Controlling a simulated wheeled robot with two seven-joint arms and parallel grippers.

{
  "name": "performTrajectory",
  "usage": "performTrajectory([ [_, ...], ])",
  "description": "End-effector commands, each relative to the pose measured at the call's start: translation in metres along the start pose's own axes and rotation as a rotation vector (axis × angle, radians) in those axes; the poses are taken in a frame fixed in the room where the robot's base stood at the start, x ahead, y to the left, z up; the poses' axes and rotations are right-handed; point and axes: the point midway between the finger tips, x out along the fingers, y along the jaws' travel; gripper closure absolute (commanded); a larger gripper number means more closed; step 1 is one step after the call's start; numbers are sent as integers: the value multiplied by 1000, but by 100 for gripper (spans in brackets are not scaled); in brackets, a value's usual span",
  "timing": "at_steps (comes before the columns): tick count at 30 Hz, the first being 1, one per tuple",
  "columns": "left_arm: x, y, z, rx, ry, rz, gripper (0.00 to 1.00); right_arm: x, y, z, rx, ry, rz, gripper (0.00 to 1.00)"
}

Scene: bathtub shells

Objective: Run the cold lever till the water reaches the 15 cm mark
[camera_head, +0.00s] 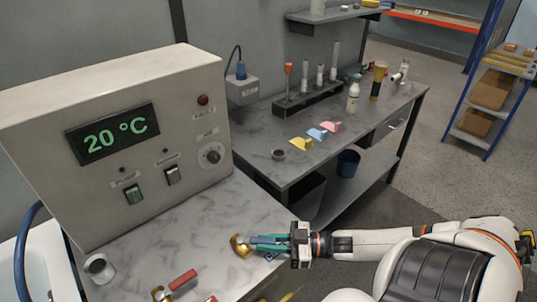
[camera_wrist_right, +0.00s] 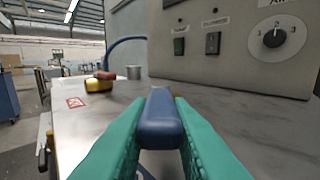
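The cold lever, a blue handle (camera_wrist_right: 160,120) on a brass valve (camera_head: 238,246), is at the bench's front edge. My right gripper (camera_head: 264,243) reaches it from the right, with teal fingers closed along both sides of the blue handle. The handle fills the gap between them in the wrist view. A red lever (camera_head: 183,280) on a second brass fitting lies to the left. The white tub (camera_head: 52,262) shows only partly at the lower left. I cannot make out a water level or a 15 cm mark. My left gripper is not in view.
The grey control box (camera_head: 165,125) reads 20 °C and has two switches and a dial (camera_head: 211,155). A grey cup (camera_head: 99,268) stands near the tub. A blue hose (camera_head: 27,250) runs down into it. A back bench (camera_head: 345,135) holds tubes, bottles and coloured pieces.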

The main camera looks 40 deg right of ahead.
Motion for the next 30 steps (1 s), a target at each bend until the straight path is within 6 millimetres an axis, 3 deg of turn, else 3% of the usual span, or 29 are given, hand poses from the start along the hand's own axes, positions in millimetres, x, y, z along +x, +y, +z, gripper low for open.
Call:
performTrajectory([
  [1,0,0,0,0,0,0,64,0,0,0,1,0,0,74],
  [4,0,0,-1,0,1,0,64,0,0,0,1,0,0,60],
  [16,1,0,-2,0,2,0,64,-9,0,-1,1,3,-1,60],
  [30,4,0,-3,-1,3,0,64,-95,0,-2,2,6,-1,60],
])
